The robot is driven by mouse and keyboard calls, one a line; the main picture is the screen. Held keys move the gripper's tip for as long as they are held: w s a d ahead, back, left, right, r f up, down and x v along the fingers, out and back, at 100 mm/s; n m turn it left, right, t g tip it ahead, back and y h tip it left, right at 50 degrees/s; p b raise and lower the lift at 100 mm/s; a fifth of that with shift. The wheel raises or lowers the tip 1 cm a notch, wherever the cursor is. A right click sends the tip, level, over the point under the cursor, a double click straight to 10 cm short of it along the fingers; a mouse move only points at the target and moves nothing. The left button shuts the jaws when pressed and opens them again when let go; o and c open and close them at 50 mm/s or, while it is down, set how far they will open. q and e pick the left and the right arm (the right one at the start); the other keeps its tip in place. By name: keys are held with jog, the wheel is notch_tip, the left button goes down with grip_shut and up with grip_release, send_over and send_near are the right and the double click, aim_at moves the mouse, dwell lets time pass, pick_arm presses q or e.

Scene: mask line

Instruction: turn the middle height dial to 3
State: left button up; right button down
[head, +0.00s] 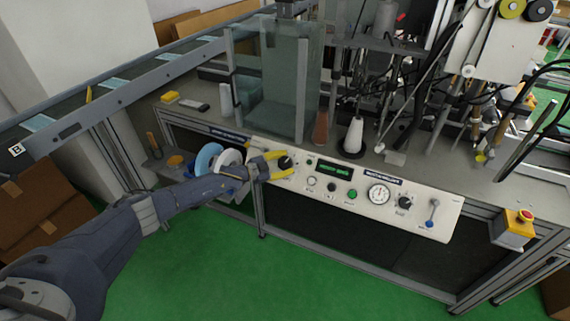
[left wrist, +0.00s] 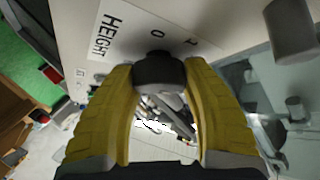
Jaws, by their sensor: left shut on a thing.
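The control panel (head: 330,205) is a white sloped face on the front of the machine. A black dial (head: 286,162) sits at its left end, and the left wrist view shows the word HEIGHT (left wrist: 103,36) printed beside this dial (left wrist: 158,69). The marks 0 and what looks like 1 are near the dial; its pointer is hard to make out. My left gripper (head: 289,163) has yellow fingers shut on the dial, one on each side. A second black knob (head: 405,202) is further right on the panel. My right gripper is not in view.
The panel also carries a green-lit display (head: 334,169), a round gauge (head: 378,194), small buttons and a blue-tipped lever (head: 432,215). A red emergency stop (head: 525,215) is at the right. Glass guarding (head: 280,80) stands behind the dial. Green floor in front is clear.

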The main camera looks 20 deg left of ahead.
pick_arm(q)
jog(key=shift+d, duration=0.2)
jog(key=o, duration=1.2)
jog(key=shift+c, duration=0.2)
jog(key=shift+a, duration=0.1)
jog(key=shift+s+a, duration=0.35)
jog(key=shift+s, duration=0.05)
jog(key=v, duration=1.1)
jog(key=shift+r, duration=0.1)
